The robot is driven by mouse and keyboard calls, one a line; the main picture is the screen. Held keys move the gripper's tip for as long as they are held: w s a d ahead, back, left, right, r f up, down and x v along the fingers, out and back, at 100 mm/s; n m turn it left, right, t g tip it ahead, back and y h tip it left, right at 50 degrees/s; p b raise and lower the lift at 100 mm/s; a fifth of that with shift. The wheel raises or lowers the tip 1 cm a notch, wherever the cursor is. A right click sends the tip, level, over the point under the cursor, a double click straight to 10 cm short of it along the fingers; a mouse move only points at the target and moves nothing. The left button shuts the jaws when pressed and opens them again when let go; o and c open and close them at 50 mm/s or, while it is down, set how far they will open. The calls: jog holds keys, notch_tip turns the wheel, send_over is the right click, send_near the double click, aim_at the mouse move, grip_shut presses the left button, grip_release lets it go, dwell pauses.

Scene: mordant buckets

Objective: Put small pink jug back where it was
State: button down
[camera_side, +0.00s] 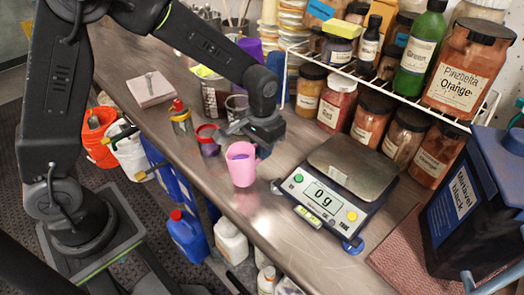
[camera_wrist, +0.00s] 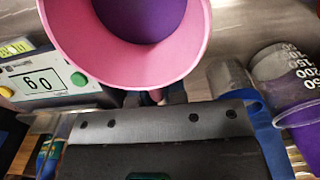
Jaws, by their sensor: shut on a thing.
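The small pink jug (camera_side: 242,172) is upright over the front part of the steel counter, left of the scale, with purple liquid inside. My gripper (camera_side: 256,142) is shut on it from behind, at its handle side. Whether its base touches the counter is not clear. In the wrist view the jug's wide pink rim (camera_wrist: 140,68) fills the top middle, with purple inside. The gripper's fingertips (camera_wrist: 150,98) are mostly hidden under the rim there.
A small red-rimmed cup (camera_side: 207,140) and a clear measuring beaker (camera_side: 236,106) stand behind and left. Labelled jars (camera_side: 375,116) line the back. The counter's front edge is close.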

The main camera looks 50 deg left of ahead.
jog(key=shift+f, duration=0.65)
jog(key=shift+f, duration=0.15)
jog(key=c, duration=1.2)
grip_release()
